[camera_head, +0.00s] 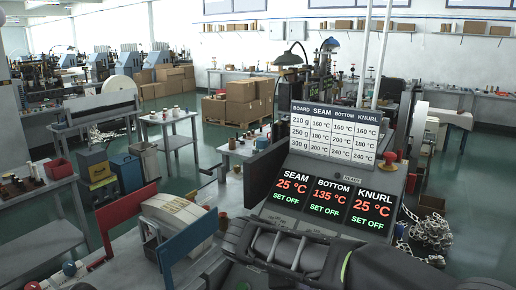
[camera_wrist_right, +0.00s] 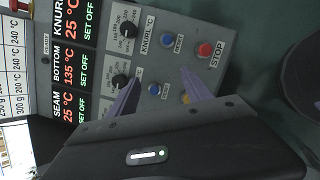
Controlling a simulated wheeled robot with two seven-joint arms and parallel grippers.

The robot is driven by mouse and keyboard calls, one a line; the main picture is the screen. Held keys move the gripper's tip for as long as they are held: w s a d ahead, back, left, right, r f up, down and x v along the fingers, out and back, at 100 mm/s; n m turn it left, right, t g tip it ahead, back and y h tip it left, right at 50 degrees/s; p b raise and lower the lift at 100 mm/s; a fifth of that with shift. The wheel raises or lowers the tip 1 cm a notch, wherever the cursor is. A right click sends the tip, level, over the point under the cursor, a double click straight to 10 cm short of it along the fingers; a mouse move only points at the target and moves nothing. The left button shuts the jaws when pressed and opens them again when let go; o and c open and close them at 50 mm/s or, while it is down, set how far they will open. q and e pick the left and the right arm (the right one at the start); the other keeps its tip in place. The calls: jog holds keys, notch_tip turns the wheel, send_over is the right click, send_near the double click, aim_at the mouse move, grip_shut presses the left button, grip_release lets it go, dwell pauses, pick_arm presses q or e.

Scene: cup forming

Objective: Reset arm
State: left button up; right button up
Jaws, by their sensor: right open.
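My right arm (camera_head: 290,252) lies across the bottom of the head view, in front of the control panel (camera_head: 338,188). In the right wrist view my right gripper (camera_wrist_right: 160,91) is open, with two purple fingers apart and nothing between them but the panel face behind. Whether a finger touches the panel cannot be told. The displays (camera_head: 331,197) read seam 25, bottom 135 and knurl 25, each "set off". My left gripper is not in view.
A white settings chart (camera_head: 335,133) stands above the displays, with a red knob (camera_head: 390,157) at its right. A paper stack (camera_head: 172,212) sits between red and blue guides at lower left. Side tables (camera_head: 168,118) stand farther left.

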jog(key=a+f+y, duration=0.5)
jog(key=a+f, duration=0.2)
jog(key=a, duration=0.3)
jog(key=s+a+f+m+g+y, duration=0.1)
jog(key=s+a+f+m+y, duration=0.3)
jog(key=f, duration=0.5)
jog(key=s+a+f+m+g+y, duration=0.1)
jog(key=s+a+f+m+g, duration=0.1)
jog(key=s+f, duration=0.5)
jog(key=s+d+f+m+g, duration=0.1)
jog(key=s+d+f+m, duration=0.5)
jog(key=s+f, duration=0.2)
jog(key=s+d+f+m+g, duration=0.1)
jog(key=s+d+f+m, duration=0.5)
jog(key=s+f, duration=0.3)
notch_tip(320, 180, down, 2)
jog(key=shift+s+d+f+y, duration=0.15)
jog(key=shift+s+d+y, duration=0.2)
jog(key=shift+d, duration=0.2)
